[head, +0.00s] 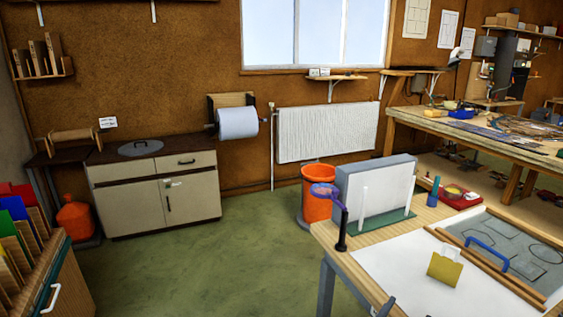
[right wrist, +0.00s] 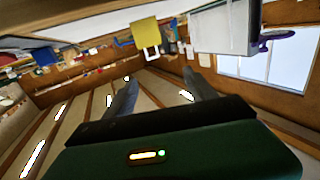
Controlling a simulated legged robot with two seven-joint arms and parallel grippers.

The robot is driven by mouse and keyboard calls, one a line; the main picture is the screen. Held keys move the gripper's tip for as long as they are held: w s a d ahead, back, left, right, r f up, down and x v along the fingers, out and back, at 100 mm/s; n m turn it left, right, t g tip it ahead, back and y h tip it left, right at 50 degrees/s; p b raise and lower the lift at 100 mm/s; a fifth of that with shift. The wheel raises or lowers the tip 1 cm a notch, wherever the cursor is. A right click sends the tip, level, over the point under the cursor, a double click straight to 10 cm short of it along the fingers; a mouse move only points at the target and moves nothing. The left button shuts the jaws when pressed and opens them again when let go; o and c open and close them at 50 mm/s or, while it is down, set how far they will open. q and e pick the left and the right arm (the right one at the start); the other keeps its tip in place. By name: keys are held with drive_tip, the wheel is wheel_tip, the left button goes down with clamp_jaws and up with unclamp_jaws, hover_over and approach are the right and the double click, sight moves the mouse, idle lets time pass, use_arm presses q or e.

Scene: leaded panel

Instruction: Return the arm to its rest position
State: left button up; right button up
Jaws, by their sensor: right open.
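My right gripper (right wrist: 160,76) shows in the right wrist view with its two dark fingers apart and nothing between them. A small grey tip (head: 385,308) shows at the bottom edge of the head view; I cannot tell for sure that it is part of my gripper. A yellow piece (head: 445,268) with a pale top stands on the white sheet on the workbench. It also shows in the right wrist view (right wrist: 145,33), beyond the fingers and apart from them. My left gripper is in neither view.
The workbench (head: 331,236) holds a grey upright box (head: 375,193), a purple-rimmed magnifier (head: 325,190) on a black stand, a blue handle (head: 487,253) and a red tray (head: 460,196). An orange bin (head: 316,207) stands behind. Green floor (head: 200,265) is clear at left.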

drive_tip(key=a+f+n+g+y+p, duration=0.3)
drive_tip(key=a+f+n+y+p, duration=0.15)
drive_tip(key=a+y, duration=0.5)
drive_tip(key=s+d+f+n+g+y+p, duration=0.1)
drive_tip(key=s+g, duration=0.3)
drive_tip(key=s, duration=0.4)
drive_tip(key=s+f+n+g+y+p, duration=0.1)
drive_tip(key=s+f+n+g, duration=0.2)
drive_tip(key=s, duration=0.5)
drive_tip(key=shift+s+d+g, duration=0.15)
drive_tip(key=shift+d+g, duration=0.25)
drive_tip(key=shift+d, duration=0.15)
drive_tip(key=shift+c, duration=0.4)
